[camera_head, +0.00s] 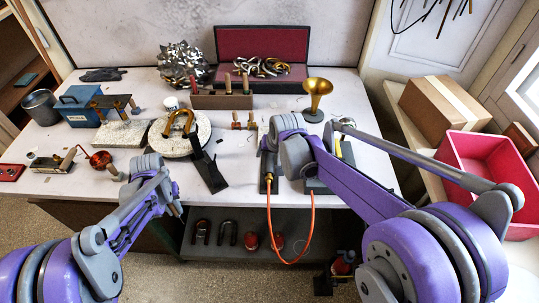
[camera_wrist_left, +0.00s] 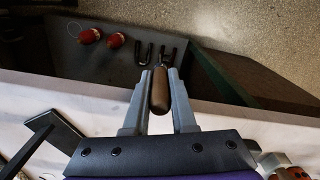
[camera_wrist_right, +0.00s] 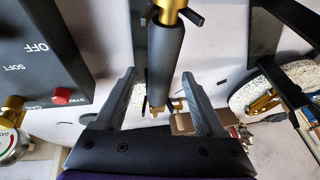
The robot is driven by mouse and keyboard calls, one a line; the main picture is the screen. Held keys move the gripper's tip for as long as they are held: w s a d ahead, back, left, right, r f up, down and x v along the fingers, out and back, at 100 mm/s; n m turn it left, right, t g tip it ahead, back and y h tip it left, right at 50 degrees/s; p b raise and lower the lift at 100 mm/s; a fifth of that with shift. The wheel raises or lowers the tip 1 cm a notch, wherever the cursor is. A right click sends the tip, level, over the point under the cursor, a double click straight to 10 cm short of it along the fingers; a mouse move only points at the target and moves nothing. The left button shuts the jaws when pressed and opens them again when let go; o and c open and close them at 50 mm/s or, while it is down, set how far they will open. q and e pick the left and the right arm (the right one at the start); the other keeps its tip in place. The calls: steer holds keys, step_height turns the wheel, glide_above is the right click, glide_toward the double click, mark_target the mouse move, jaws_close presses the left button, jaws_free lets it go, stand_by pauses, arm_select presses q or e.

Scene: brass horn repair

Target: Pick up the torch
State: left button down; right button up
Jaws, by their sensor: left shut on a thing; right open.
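The torch (camera_wrist_right: 164,65) shows in the right wrist view as a dark cylindrical grip with a brass neck. It stands between the fingers of my right gripper (camera_wrist_right: 158,82), which are open with a gap on each side. My left gripper (camera_wrist_left: 160,88) is shut on a brown wooden handle (camera_wrist_left: 159,98), near the table's front edge in the left wrist view. What the handle belongs to is hidden.
A dark control box (camera_wrist_right: 45,65) with a red button and a gauge is left of the torch in the right wrist view. A round pale block (camera_head: 180,148) and a brass bell (camera_head: 317,92) stand on the bench. A pink bin (camera_head: 455,178) is at right.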

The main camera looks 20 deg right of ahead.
steer(key=shift+w+f, duration=0.25)
steer(key=shift+f, duration=0.3)
steer(key=shift+f, duration=0.25)
stand_by(0.4)
jaws_close()
